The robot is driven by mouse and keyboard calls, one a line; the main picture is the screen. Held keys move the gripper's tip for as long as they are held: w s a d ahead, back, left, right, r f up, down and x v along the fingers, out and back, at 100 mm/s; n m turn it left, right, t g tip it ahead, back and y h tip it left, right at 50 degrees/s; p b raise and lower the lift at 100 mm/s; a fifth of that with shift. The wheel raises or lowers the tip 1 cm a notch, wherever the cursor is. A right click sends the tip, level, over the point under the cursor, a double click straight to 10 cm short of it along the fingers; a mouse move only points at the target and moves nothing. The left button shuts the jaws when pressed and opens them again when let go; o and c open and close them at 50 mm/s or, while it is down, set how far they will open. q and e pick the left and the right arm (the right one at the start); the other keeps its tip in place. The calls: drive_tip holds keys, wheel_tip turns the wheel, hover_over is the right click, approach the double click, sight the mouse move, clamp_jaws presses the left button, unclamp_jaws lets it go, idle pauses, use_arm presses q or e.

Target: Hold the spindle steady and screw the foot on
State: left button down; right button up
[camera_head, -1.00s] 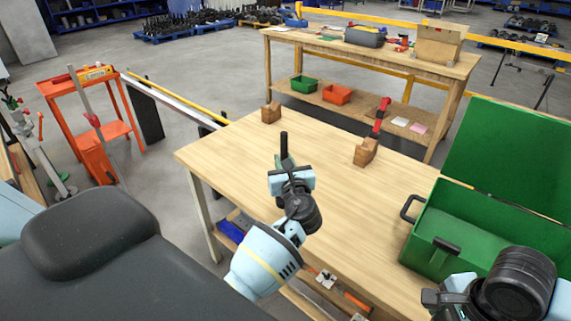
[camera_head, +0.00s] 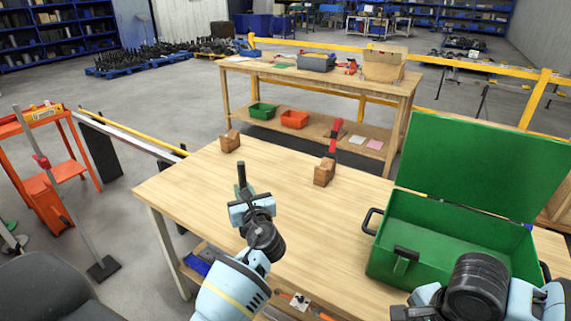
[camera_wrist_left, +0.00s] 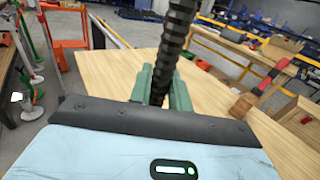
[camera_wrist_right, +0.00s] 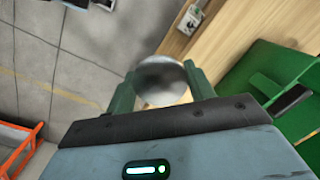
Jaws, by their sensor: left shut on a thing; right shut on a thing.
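A black threaded spindle (camera_head: 241,172) stands near upright in my left gripper (camera_head: 247,195), above the left part of the wooden table. In the left wrist view the spindle (camera_wrist_left: 176,38) rises between the green fingers of my left gripper (camera_wrist_left: 163,88), shut on it. In the right wrist view a round grey metal foot (camera_wrist_right: 162,80) sits between the green fingers of my right gripper (camera_wrist_right: 163,92), shut on it. The foot is apart from the spindle. In the head view the right arm is beside the green box, and the foot cannot be made out.
The wooden table (camera_head: 270,210) is mostly clear in the middle. Two wooden blocks, one at the back left (camera_head: 230,142) and one at the back right (camera_head: 324,172), stand on it. An open green box (camera_head: 440,240) fills the right end. An orange stand (camera_head: 45,180) is at left.

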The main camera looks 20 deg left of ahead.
use_arm(q)
drive_tip(key=shift+r, duration=0.25)
use_arm(e)
drive_tip(key=shift+r, duration=0.1)
